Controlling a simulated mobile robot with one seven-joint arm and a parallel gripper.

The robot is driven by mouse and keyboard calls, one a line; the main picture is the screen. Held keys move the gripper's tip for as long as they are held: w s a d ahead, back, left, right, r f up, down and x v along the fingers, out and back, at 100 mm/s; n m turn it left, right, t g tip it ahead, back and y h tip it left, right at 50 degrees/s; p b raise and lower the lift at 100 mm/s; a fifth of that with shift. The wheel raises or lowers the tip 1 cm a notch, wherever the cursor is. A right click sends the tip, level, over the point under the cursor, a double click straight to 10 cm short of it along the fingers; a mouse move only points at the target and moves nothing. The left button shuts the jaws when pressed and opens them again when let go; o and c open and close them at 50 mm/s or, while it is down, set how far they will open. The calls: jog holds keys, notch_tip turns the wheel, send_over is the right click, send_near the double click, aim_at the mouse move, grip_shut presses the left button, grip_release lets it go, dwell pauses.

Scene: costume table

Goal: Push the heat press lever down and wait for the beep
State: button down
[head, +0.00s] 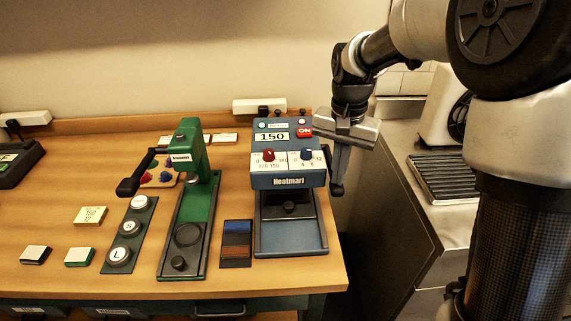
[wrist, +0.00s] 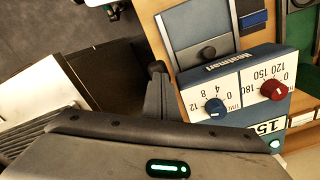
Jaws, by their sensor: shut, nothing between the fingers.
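The blue heat press (head: 288,180) stands at the table's right end, its display reading 150 beside a red ON switch. Its upper head is raised above the lower plate (head: 290,237). A dark rounded end, seemingly the lever's grip (head: 337,190), shows low at the press's right side, and in the wrist view (wrist: 157,67). My gripper (head: 339,172) is shut and empty, pointing down beside the press's right side. Its fingers (wrist: 160,90) are right at that dark end; I cannot tell whether they touch it. The rest of the lever is hidden.
A green press (head: 192,190) with a black handle stands to the left, beside a strip of round button dies (head: 129,228). A metal counter (head: 440,215) stands to the right, past a gap.

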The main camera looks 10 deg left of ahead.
jog(key=shift+f, duration=0.5)
jog(key=shift+f+b, duration=0.25)
jog(key=shift+b, duration=0.15)
jog(key=shift+w+f, duration=0.1)
jog(key=shift+f, duration=0.05)
notch_tip(320, 180, up, 15)
jog(key=p, duration=1.1)
dwell(0.5)
